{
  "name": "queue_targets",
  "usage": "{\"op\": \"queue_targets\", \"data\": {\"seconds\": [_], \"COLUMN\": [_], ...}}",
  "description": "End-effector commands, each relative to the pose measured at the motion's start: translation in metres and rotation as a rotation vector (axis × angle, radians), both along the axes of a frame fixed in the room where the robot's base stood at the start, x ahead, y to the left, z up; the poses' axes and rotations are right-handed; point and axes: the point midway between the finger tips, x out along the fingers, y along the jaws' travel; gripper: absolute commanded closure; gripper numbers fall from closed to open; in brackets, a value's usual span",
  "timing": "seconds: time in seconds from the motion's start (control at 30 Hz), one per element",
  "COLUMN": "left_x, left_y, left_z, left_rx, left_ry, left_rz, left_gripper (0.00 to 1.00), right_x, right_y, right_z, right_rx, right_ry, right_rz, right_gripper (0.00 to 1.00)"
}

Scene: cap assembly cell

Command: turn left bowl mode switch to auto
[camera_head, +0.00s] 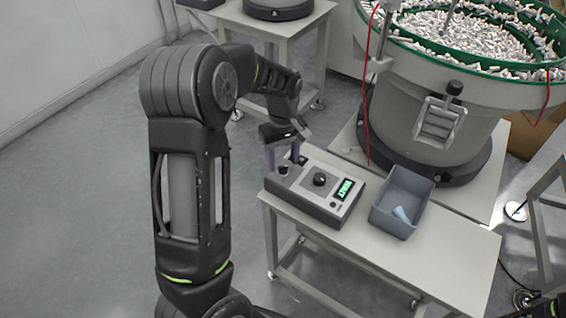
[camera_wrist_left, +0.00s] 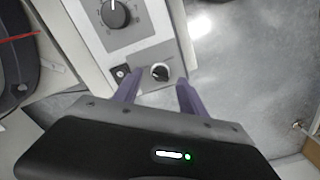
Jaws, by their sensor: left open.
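The grey control box (camera_head: 315,190) stands on the small table, with a large black dial (camera_head: 320,180) and a lit green display (camera_head: 345,189). A small black rotary switch (camera_head: 283,170) sits at the box's left end. It also shows in the left wrist view (camera_wrist_left: 160,72) with a pale pointer mark; I cannot read any labels by it. My left gripper (camera_head: 283,158) is open, its purple fingers pointing down at this end. In the left wrist view the fingers (camera_wrist_left: 159,84) are spread to either side of the small switch, with nothing held. I cannot tell whether they touch it.
A blue-grey bin (camera_head: 402,200) with a pale part inside stands right of the box. A large feeder bowl (camera_head: 440,110) full of white caps stands behind, with a red cable hanging down. A dark square socket or button (camera_wrist_left: 122,72) is beside the switch. Open floor lies left.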

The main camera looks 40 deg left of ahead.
Motion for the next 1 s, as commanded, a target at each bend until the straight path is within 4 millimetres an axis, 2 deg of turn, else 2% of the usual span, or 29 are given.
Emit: {"op": "queue_targets", "data": {"seconds": [0.2,0.33,1.0], "left_x": [0.001,0.000,0.000], "left_y": [0.000,0.001,0.000], "left_z": [0.039,0.053,0.057], "left_rx": [0.001,0.001,0.001], "left_ry": [-0.006,-0.003,-0.001], "left_rz": [0.000,0.001,0.001], "left_gripper": [0.51,0.51,0.51], "right_x": [0.000,0.000,0.000], "right_y": [0.000,0.000,0.000], "right_z": [0.002,0.003,0.003], "right_rx": [0.000,0.000,0.000], "right_ry": [0.000,0.000,0.000], "right_rz": [0.000,0.000,0.000], "right_gripper": [0.55,0.55,0.55]}}
